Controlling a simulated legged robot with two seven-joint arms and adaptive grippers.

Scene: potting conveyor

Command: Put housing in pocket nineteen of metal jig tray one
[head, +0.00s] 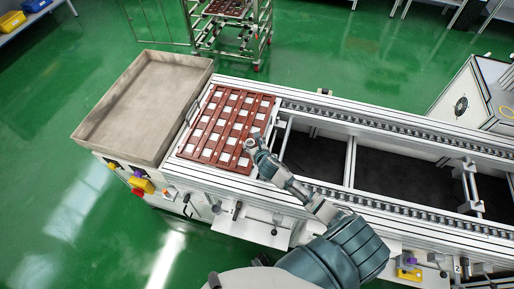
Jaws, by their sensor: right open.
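The jig tray (229,129) is a reddish-brown grid with many pale square spots in it. It lies on the left end of the conveyor. My right gripper (249,143) is small in the picture and open, over the right edge of the tray. I cannot tell its height above the tray. No housing can be told apart for sure; the pale squares are too small to tell whether they are housings or bare pockets. Pocket numbers cannot be read. My left gripper is not in view.
A large grey, shallow bin (146,104) stands left of the tray and looks empty. The conveyor's roller rails (400,137) run right, with dark open gaps between them. A metal rack cart (231,38) stands behind. A white machine (474,98) is at the right.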

